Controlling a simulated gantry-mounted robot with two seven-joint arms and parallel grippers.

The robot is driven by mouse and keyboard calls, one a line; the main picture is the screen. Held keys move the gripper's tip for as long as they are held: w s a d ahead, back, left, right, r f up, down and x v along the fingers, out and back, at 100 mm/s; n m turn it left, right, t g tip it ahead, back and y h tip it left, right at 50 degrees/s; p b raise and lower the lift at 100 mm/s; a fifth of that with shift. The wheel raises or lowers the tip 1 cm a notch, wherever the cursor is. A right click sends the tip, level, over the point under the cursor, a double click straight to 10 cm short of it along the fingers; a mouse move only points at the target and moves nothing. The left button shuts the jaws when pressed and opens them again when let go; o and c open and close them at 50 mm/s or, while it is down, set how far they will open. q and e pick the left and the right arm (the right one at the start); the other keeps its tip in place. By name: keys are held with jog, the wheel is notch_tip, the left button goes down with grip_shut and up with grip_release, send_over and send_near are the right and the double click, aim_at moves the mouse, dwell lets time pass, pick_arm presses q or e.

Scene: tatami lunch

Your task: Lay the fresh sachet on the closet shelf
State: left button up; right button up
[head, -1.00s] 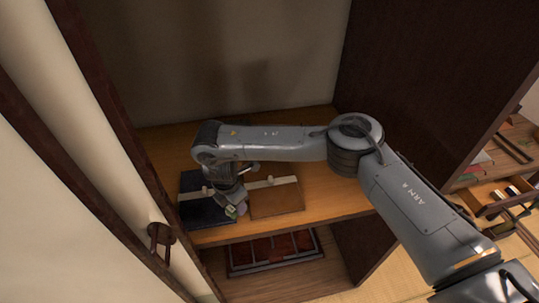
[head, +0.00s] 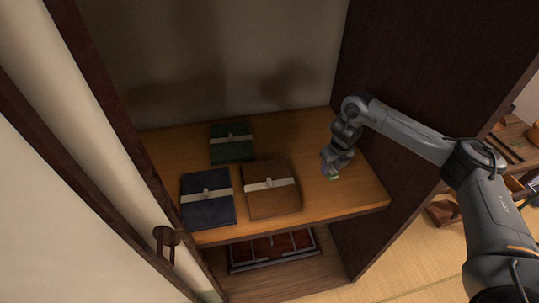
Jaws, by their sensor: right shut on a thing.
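The closet shelf (head: 345,198) is a light wooden board between a dark side wall and the door side. My right gripper (head: 332,169) is over the right part of this shelf, pointing down. It is shut on a small pale green thing (head: 334,177), which I take to be the fresh sachet; it is mostly hidden by the fingers. The sachet is at or just above the board; I cannot tell whether it touches. My left gripper is not in view.
Three tied, folded bundles lie on the shelf's left and middle: green (head: 231,154), navy (head: 207,213) and brown (head: 270,205). The board around my gripper is bare. The dark side wall (head: 425,90) stands close on the right. A red-lined tray (head: 262,250) sits below.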

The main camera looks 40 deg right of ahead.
jog(key=s+d, duration=0.4)
jog(key=d, duration=0.1)
send_over(320, 198)
jog(key=shift+m, duration=0.3)
notch_tip(320, 198, down, 6)
jog(key=shift+s+a+r+p, duration=0.1)
jog(key=shift+s+r+p, duration=0.05)
jog(key=shift+p, duration=0.15)
notch_tip(320, 198, down, 4)
jog(key=shift+r+b, duration=0.25)
jog(key=shift+b, duration=0.7)
jog(key=shift+a+f, duration=0.1)
jog(key=shift+f, duration=0.3)
jog(key=o, duration=1.2)
jog(key=shift+c, duration=0.2)
jog(key=shift+r, duration=0.1)
